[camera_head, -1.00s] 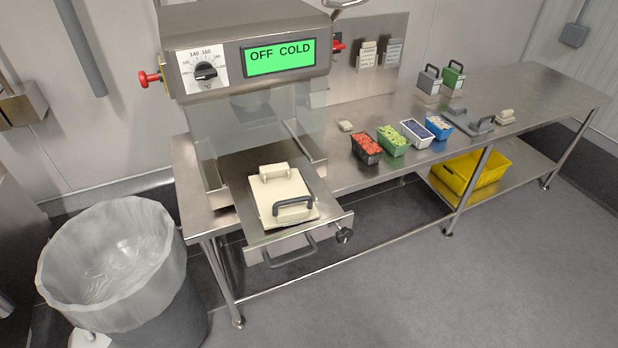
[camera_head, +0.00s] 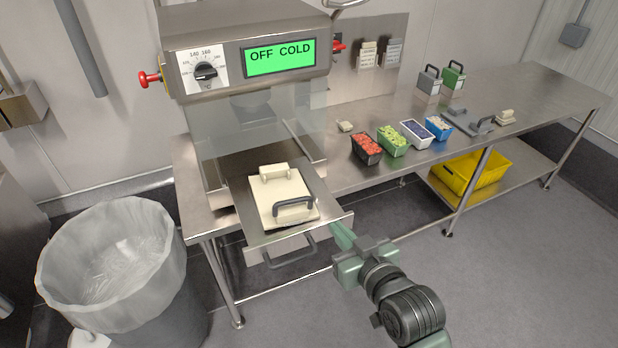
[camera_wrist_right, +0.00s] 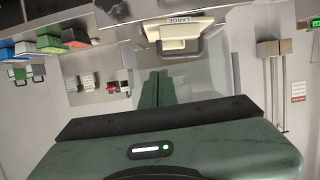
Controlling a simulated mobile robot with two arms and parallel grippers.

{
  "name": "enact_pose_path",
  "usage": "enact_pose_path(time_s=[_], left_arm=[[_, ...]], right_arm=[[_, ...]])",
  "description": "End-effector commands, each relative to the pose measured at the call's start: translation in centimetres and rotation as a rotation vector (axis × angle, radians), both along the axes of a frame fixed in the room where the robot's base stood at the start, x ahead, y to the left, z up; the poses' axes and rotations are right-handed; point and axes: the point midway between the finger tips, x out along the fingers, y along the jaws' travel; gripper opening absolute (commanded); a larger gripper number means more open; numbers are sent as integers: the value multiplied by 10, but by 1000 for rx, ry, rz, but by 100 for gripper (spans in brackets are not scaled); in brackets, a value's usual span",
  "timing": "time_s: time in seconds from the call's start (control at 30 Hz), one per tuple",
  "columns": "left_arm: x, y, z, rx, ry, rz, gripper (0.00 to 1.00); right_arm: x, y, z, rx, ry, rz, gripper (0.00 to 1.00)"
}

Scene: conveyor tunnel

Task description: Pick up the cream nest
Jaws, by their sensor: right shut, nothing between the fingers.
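The cream nest (camera_head: 268,200) is a flat cream block with a dark grey handle at its front and a cream grip at its back. It lies on the pulled-out metal tray (camera_head: 322,212) of the machine. It also shows upside down in the right wrist view (camera_wrist_right: 178,32), with a label reading LARGE. My right gripper (camera_head: 338,230) is at the tray's front right corner, apart from the nest. Its green fingers are together and empty, as the right wrist view (camera_wrist_right: 157,76) shows. My left gripper is in neither view.
The machine's display (camera_head: 279,58) reads OFF COLD. A lined bin (camera_head: 110,265) stands at the left. Several small filled tubs (camera_head: 392,141) and a grey handled plate (camera_head: 470,122) are on the bench to the right. A yellow crate (camera_head: 470,172) sits on the lower shelf.

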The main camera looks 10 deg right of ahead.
Motion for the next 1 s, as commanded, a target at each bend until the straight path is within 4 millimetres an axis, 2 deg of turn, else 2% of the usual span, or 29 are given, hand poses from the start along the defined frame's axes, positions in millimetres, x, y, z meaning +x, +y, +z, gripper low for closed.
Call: enact_pose_path(time_s=[0.03,0.1,0.2,0.67,0.77,1.0], left_arm=[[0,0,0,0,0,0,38],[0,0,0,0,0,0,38],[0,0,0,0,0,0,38],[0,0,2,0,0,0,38],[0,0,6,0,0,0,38],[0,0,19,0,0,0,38]], right_arm=[[8,5,12,15,-50,5,0],[15,9,24,31,-98,10,0],[20,12,35,43,-138,13,0],[26,14,37,45,-145,12,0],[38,17,38,44,-147,13,0],[85,33,40,45,-146,12,0]])
